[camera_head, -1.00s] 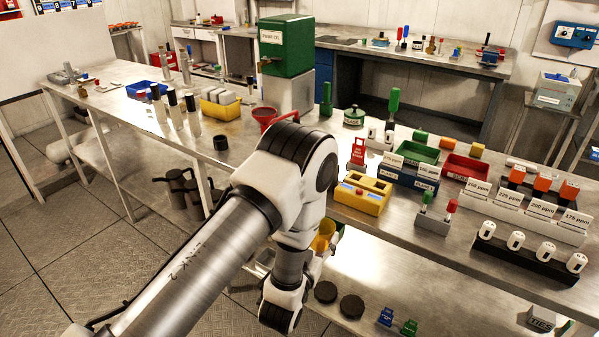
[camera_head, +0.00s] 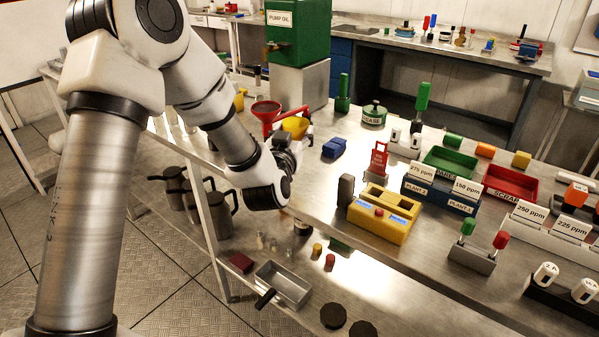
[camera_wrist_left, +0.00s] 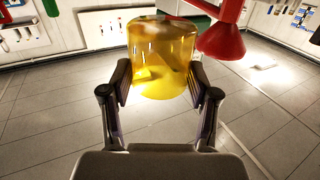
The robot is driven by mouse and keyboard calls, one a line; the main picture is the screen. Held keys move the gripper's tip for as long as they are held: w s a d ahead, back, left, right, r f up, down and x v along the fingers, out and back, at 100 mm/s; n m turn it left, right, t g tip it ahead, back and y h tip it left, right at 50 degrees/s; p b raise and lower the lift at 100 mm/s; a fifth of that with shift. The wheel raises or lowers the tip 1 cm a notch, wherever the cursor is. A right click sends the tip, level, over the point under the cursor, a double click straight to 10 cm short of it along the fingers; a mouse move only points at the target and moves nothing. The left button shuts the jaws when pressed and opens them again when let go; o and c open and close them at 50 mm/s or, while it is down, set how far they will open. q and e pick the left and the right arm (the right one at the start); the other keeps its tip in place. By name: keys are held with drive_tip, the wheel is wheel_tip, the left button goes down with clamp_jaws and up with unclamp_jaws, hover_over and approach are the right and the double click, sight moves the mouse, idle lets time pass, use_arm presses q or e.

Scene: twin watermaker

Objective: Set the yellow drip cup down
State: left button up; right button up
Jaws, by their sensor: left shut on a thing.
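The yellow drip cup (camera_head: 295,124) is held above the near edge of the steel bench, close to the red funnel (camera_head: 266,108). In the left wrist view the cup (camera_wrist_left: 162,58) is translucent yellow and roughly upright, clasped between both fingers. My left gripper (camera_head: 297,139) is shut on it; the fingers are partly hidden by the wrist in the head view. They show on both sides of the cup in the wrist view (camera_wrist_left: 160,86). The funnel (camera_wrist_left: 224,38) is right of the cup there. My right gripper is not in view.
A green pump oil box (camera_head: 298,30) stands on a grey block behind. A blue block (camera_head: 334,147) and a yellow station (camera_head: 382,213) are on the bench to the right. Bare bench (camera_head: 318,185) lies between gripper and station. A metal tray (camera_head: 284,284) sits on the lower shelf.

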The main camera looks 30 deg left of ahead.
use_arm(q)
drive_tip(key=shift+s+d+r, duration=0.3)
drive_tip(key=shift+s+r, duration=0.15)
drive_tip(key=shift+s, duration=0.15)
drive_tip(key=f, duration=1)
drive_tip(key=shift+w+a+f, duration=0.1)
drive_tip(key=shift+w+a, duration=0.05)
drive_tip(key=shift+w, duration=0.1)
drive_tip(key=shift+s+f+b, duration=0.1)
drive_tip(key=shift+f+b, duration=0.1)
drive_tip(key=shift+b, duration=0.35)
drive_tip(key=o, duration=1.1)
drive_tip(key=shift+o, duration=0.2)
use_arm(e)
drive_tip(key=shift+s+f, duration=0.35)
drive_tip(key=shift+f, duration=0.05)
